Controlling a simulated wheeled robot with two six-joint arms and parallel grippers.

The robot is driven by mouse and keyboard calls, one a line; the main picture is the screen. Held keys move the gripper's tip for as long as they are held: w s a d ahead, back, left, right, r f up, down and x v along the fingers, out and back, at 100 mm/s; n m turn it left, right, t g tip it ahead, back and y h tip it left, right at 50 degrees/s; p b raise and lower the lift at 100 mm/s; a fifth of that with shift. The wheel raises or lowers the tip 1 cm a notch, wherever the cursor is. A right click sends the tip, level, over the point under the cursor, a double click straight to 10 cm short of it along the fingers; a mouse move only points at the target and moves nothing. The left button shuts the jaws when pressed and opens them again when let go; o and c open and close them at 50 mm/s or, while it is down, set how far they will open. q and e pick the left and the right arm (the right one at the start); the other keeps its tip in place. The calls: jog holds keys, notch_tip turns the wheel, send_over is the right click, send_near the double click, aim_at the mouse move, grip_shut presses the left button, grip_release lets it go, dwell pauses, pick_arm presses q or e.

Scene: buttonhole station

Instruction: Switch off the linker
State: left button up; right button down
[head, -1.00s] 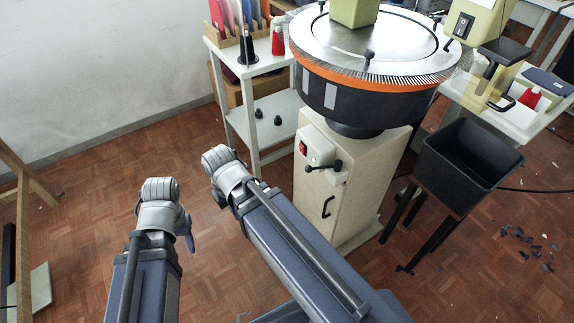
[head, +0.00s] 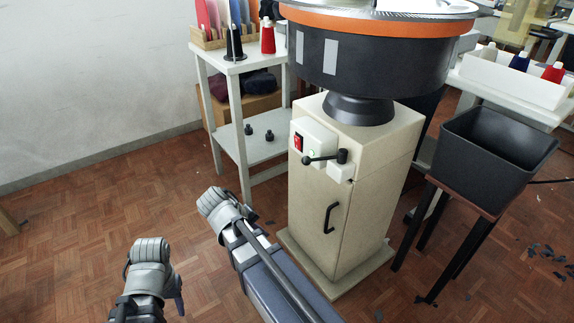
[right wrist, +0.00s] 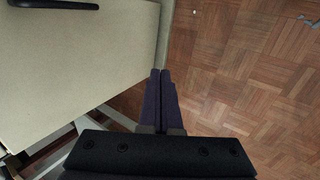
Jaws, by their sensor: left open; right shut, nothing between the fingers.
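The linker stands right of centre in the head view, with a beige cabinet (head: 345,215), a black drum (head: 375,62) and an orange ring (head: 375,22). A red switch (head: 298,142) sits on the pale control box (head: 321,140) at the cabinet's upper left, beside a green button (head: 312,153) and a black lever (head: 325,158). My right gripper (head: 222,208) is left of the cabinet and below the switch, apart from it. In the right wrist view its fingers (right wrist: 161,88) are shut and empty near the cabinet edge. My left gripper (head: 165,290) is low left, open, its fingers mostly hidden.
A white shelf trolley (head: 240,110) with thread cones stands behind and left of the linker. A black bin (head: 485,150) on dark legs stands to its right. Floor at left is clear; scraps lie at far right.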

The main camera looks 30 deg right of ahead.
aim_at(296, 140)
pick_arm(q)
jog(key=shift+f+b, duration=0.35)
jog(key=shift+f, duration=0.55)
pick_arm(e)
jog(key=w+r+h, duration=0.3)
jog(key=r+h, duration=0.3)
jog(key=r, duration=0.4)
jog(key=w+r+t+h, duration=0.1)
jog(key=w+r+h, duration=0.2)
jog(key=r+h, duration=0.4)
notch_tip(296, 140, up, 3)
jog(key=shift+w+a+f, duration=0.1)
jog(key=shift+w+a, duration=0.25)
jog(key=shift+w, duration=0.05)
pick_arm(q)
jog(key=shift+r+p, duration=0.85)
pick_arm(e)
jog(key=d, duration=0.4)
jog(key=d+r, duration=0.1)
jog(key=d, duration=0.4)
jog(key=w+d, duration=0.1)
jog(key=d, duration=0.4)
jog(key=shift+r, duration=0.4)
